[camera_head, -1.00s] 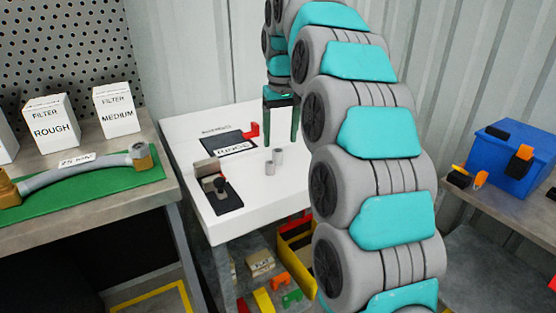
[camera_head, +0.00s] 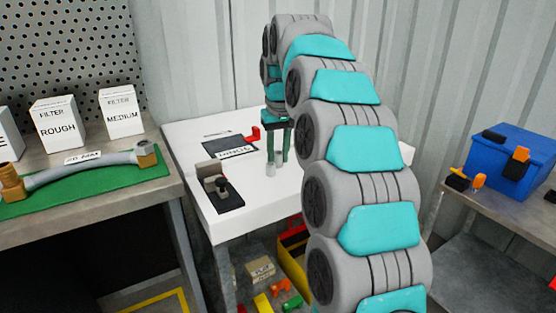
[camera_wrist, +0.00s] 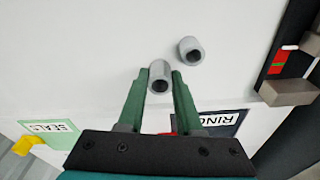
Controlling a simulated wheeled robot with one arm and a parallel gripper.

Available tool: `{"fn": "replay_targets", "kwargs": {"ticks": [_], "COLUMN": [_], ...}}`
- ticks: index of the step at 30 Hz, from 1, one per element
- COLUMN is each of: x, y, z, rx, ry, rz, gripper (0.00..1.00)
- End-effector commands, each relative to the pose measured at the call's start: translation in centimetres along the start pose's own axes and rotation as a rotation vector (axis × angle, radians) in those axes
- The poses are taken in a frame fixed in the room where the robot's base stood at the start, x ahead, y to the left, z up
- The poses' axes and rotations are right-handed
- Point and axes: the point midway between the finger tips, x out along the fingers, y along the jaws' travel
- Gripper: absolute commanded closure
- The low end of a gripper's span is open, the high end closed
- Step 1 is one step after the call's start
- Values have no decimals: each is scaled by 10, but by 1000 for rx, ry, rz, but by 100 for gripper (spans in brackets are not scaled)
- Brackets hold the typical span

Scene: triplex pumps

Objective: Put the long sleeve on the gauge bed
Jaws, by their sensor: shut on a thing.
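Two short grey hollow sleeves stand close together on the white table. My gripper (camera_head: 279,143) points down with its green fingers shut on the rear sleeve (camera_head: 278,157). In the wrist view this sleeve (camera_wrist: 159,77) sits between the fingertips of my gripper (camera_wrist: 160,82). The other sleeve (camera_head: 270,169) stands free just in front; it shows in the wrist view (camera_wrist: 190,50) beyond the fingers. I cannot tell surely which is longer. The gauge bed (camera_head: 222,196), a black base with grey blocks, lies empty at the table's front left; its block (camera_wrist: 286,92) shows at the wrist view's right.
A dark RING plate (camera_head: 231,146) and a red piece (camera_head: 254,134) lie behind. A green SEAL label (camera_wrist: 50,132) shows in the wrist view. The white table (camera_head: 245,205) is clear between sleeves and gauge bed. A blue box (camera_head: 508,165) stands on the right bench.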

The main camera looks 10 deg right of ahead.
Motion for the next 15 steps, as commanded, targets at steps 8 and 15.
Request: {"fn": "replay_targets", "kwargs": {"ticks": [8, 15], "x": [0, 0], "y": [0, 0], "z": [0, 0], "rx": [0, 0], "ry": [0, 0], "rz": [0, 0], "gripper": [100, 100]}}
